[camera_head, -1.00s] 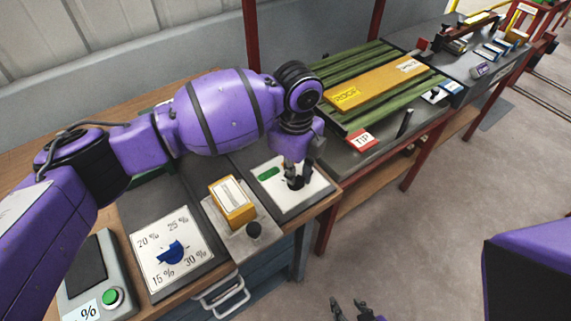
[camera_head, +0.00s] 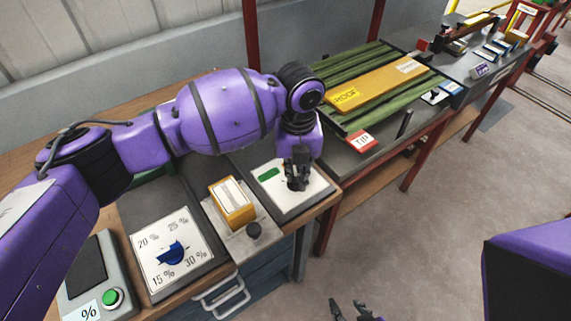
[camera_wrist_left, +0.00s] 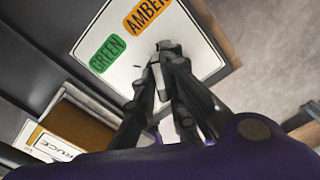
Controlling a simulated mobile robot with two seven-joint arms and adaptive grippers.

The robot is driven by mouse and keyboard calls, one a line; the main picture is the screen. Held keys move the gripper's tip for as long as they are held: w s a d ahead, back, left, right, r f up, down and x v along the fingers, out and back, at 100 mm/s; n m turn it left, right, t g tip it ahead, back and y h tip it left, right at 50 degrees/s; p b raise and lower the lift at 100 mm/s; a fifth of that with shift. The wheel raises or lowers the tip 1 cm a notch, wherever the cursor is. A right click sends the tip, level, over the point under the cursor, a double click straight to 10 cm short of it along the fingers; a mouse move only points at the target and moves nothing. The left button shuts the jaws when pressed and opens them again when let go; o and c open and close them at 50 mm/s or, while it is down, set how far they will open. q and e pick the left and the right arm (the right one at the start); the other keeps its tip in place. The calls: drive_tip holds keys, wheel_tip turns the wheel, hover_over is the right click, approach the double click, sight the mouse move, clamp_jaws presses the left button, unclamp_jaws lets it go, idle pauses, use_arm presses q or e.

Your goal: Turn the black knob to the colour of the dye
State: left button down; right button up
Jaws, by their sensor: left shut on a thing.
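The black knob (camera_head: 294,184) sits on a white dial plate (camera_head: 311,184) at the right end of the workbench. My left gripper (camera_head: 297,180) reaches down onto it and is shut on it; the fingers hide most of the knob. In the left wrist view, the fingers (camera_wrist_left: 168,75) stand over the plate, close together. The plate there shows a green GREEN label (camera_wrist_left: 107,54) and an orange AMBER label (camera_wrist_left: 147,14); other labels are hidden. My right gripper (camera_head: 352,312) is partly in view at the bottom edge, its fingers apart and empty.
A yellow-orange box (camera_head: 236,216) with a pale label stands left of the plate; its lettering ends in "RUCE" in the wrist view (camera_wrist_left: 52,146). Further left are a blue knob (camera_head: 172,253) on a percent dial and a green button (camera_head: 112,298). Green slats (camera_head: 345,67) lie on the table behind.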

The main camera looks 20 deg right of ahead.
sight(296, 175)
use_arm(q)
drive_tip(key=shift+m, duration=0.6)
drive_tip(key=c, duration=1.8)
unclamp_jaws()
drive_tip(key=shift+r, duration=0.1)
drive_tip(key=shift+r, duration=0.3)
wheel_tip(296, 175, up, 11)
drive_tip(key=shift+r, duration=0.1)
drive_tip(key=shift+s, duration=0.15)
